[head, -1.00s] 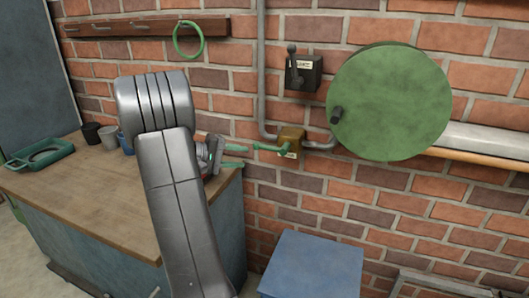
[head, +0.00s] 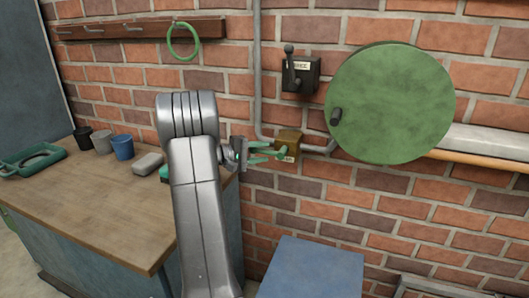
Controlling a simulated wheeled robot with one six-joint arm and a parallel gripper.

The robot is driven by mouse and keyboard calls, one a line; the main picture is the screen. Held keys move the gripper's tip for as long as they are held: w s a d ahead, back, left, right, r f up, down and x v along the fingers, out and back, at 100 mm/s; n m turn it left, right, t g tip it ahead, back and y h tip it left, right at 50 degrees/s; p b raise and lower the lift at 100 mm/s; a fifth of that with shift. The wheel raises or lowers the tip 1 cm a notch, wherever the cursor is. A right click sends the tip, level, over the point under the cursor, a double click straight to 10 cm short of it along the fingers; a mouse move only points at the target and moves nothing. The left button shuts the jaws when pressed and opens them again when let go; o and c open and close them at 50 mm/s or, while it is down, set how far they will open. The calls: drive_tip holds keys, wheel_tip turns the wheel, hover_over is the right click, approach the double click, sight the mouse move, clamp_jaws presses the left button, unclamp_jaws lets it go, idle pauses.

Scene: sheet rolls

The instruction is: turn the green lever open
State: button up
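The green lever (head: 283,152) sits on a brass-coloured valve box (head: 291,139) on the pipe against the brick wall. Only its end near the box shows clearly; the rest is hidden behind or among my green fingers. My gripper (head: 268,150) is at the lever, just left of the valve box, pointing right. Its two fingers look apart, one above the other, with the lever's length between or behind them. I cannot tell whether they touch it.
A black switch box with a lever (head: 300,73) is above the valve. A large green disc (head: 392,103) with a dark knob is to the right. A blue box (head: 313,268) stands below. The workbench (head: 95,205) holds cups (head: 122,147) and a grey block (head: 148,163).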

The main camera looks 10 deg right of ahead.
drive_tip(key=shift+x, duration=0.85)
clamp_jaws()
